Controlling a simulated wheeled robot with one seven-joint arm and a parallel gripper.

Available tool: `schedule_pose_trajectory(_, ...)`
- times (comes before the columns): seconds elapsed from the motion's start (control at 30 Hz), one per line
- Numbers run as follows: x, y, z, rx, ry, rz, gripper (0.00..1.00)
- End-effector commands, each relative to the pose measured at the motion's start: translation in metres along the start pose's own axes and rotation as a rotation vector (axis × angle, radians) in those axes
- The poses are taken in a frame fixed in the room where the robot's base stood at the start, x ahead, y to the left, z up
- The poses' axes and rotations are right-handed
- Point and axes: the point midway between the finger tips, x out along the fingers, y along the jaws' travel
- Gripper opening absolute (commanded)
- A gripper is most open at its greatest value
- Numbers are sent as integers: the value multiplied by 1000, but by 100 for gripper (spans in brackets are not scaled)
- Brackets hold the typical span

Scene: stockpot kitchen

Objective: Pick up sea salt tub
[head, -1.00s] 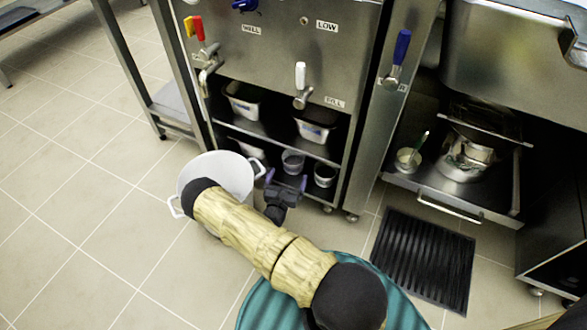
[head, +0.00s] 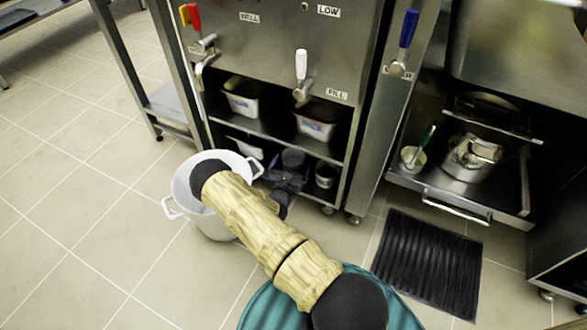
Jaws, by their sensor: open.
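My gripper (head: 289,166) is open at the mouth of the lower shelf, under the two upper tubs. It covers the spot of the middle small round container, so I cannot tell whether that container lies between its fingers. A second small round container (head: 326,176) stands just right of my gripper. Another pale tub (head: 246,148) sits low at the left. The labels are too small to read, so I cannot tell which is the sea salt tub.
A white stockpot (head: 215,220) with side handles stands on the floor beside my arm. A steel cabinet post (head: 385,135) bounds the shelves at right. A pulled-out drawer (head: 455,190) holds pots. A black floor mat (head: 428,262) lies below it.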

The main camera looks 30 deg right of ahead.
Motion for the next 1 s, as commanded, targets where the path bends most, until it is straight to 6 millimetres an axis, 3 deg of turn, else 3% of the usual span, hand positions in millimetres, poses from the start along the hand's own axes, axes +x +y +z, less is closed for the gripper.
schedule_pose_trajectory(0.2, 21, 0, -2, -1, 0, -1, 100)
schedule_pose_trajectory(0.77, 22, 0, 0, -1, 0, 0, 100)
schedule_pose_trajectory(1.0, 22, 0, 0, -1, 0, 0, 53)
